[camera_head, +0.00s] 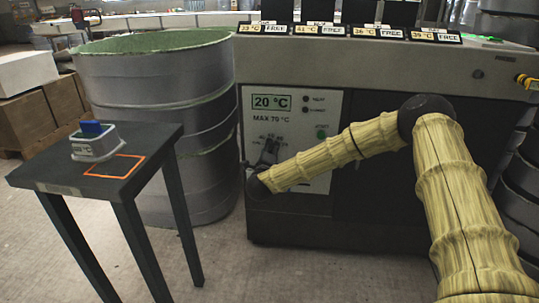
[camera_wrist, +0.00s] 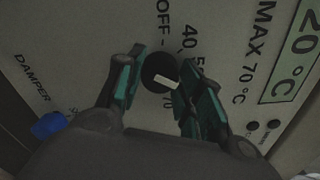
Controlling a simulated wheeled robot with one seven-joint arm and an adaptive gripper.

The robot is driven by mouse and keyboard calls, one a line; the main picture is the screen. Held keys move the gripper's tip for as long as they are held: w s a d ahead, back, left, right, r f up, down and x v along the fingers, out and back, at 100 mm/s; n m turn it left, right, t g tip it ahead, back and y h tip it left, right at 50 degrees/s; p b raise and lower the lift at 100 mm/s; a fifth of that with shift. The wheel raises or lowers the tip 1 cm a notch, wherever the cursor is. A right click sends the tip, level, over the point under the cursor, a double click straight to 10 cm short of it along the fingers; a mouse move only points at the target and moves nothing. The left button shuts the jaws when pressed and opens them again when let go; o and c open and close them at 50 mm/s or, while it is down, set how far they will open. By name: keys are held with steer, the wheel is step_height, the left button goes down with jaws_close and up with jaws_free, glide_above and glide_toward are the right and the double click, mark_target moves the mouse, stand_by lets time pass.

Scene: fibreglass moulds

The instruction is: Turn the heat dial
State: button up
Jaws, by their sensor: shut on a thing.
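The heat dial (camera_wrist: 158,70) is a round black knob with a white bar on its face, in the upper middle of the wrist view. The marks OFF, 40 and 70 stand around it; which one the bar points at I cannot tell. My gripper (camera_wrist: 161,85) is shut on the dial, one finger at each side of it. In the head view my gripper (camera_head: 268,153) is at the lower left of the white control panel (camera_head: 345,110), and the dial is hidden there. The green display (camera_head: 271,102) reads 20 °C, with MAX 70 °C printed below.
A blue knob (camera_wrist: 48,125) is beside the DAMPER label. A large grey drum (camera_head: 150,110) stands left of the cabinet (camera_head: 385,200). Floor between table and cabinet is clear.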

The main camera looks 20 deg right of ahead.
steer(key=shift+d+f+m+b, duration=0.15)
steer(key=shift+m+b, duration=0.15)
steer(key=shift+m, duration=0.3)
steer(key=o, duration=1)
steer(key=v, duration=1.2)
